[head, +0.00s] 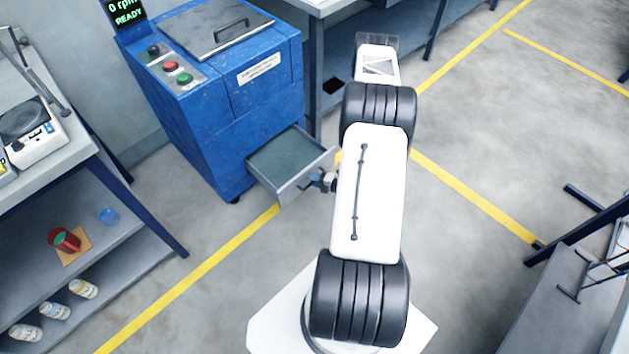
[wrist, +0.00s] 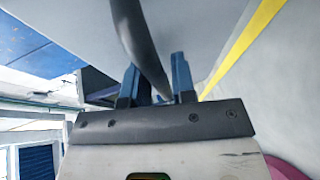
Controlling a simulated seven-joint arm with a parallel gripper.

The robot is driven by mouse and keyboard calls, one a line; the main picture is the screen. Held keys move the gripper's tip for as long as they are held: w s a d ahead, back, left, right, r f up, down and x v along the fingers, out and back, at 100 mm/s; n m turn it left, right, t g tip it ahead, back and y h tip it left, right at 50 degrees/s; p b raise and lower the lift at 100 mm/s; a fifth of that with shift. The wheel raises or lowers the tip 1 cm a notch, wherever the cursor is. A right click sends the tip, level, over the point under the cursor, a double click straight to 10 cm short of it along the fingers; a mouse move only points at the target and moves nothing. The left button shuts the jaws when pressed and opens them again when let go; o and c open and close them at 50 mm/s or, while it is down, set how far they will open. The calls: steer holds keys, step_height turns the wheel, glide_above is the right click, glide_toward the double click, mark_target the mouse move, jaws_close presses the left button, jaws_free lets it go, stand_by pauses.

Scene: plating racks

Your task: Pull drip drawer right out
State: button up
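The drip drawer (head: 290,165) is a grey, shallow tray low on the front of the blue machine (head: 215,100). It stands well out of the machine, and its inside looks empty. Its back end is hidden in the machine. My gripper (head: 322,181) is at the drawer's front panel, partly hidden by my arm. In the wrist view, the dark bar handle (wrist: 138,40) runs between the two blue fingers of my gripper (wrist: 155,82). The fingers are close on both sides of it and look shut on it.
A shelf unit (head: 80,195) with jars and a red cup stands at the left. Yellow floor lines (head: 480,200) cross the open floor. A dark-framed rack (head: 575,270) is at the lower right.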

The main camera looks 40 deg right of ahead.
steer(key=shift+s, duration=0.15)
steer(key=v, duration=0.7)
steer(key=shift+s+d, duration=0.15)
steer(key=shift+s, duration=0.1)
steer(key=shift+r, duration=0.1)
stand_by(0.7)
